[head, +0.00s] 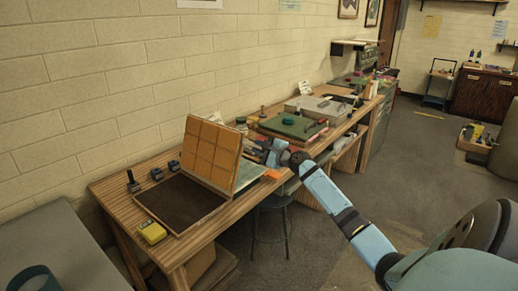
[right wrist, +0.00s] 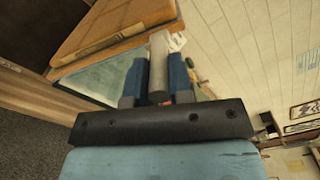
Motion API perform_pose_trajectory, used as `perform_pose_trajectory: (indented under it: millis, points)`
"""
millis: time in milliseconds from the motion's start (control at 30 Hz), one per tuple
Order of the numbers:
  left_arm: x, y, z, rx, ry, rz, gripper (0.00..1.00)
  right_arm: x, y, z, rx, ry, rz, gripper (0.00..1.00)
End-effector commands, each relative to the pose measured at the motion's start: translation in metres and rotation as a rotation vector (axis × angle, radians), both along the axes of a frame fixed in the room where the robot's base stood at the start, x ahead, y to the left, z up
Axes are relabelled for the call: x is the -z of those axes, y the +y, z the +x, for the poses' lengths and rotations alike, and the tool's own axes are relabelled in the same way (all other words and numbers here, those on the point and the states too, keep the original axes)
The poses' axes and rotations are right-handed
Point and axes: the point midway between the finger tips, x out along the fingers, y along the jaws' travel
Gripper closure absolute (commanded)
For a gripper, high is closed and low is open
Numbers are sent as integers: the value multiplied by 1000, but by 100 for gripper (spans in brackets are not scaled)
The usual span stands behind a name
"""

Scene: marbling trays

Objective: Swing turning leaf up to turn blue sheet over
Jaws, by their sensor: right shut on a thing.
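The turning leaf (head: 211,153), a wood-framed panel with an orange-tan gridded face, stands tilted steeply up from the bench beside a dark flat bed (head: 180,204). Its wooden edge also shows in the right wrist view (right wrist: 105,40). A pale blue-green sheet (head: 248,174) shows low behind the leaf, partly hidden; a pale blue surface also shows in the wrist view (right wrist: 100,78). My right gripper (head: 272,152) is at the leaf's right side, shut on a grey round bar (right wrist: 158,65) that appears to be the leaf's handle. My left gripper is not in view.
A yellow box (head: 152,232) sits at the bench's front left, with small dark tools (head: 156,174) behind the bed. A green-topped tray (head: 291,125) and a grey tray (head: 318,106) stand farther along. A stool (head: 270,215) is under the bench.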

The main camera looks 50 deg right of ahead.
Motion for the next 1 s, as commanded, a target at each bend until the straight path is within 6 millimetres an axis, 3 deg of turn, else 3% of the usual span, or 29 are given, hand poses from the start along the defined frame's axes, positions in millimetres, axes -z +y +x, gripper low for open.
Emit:
perform_pose_trajectory:
  millis: [167,200,267,300,667,767,1000]
  points:
    - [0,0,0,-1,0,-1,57,0,0,0,0,0,-1,100]
    - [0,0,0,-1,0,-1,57,0,0,0,0,0,-1,71]
    - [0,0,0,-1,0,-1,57,0,0,0,0,0,-1,57]
    - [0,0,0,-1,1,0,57,0,0,0,0,0,-1,55]
    - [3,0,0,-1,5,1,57,1,0,-7,0,1,-1,55]
    - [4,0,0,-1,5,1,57,2,-2,-21,0,2,-1,55]
    - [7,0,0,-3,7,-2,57,3,-5,-75,0,2,0,55]
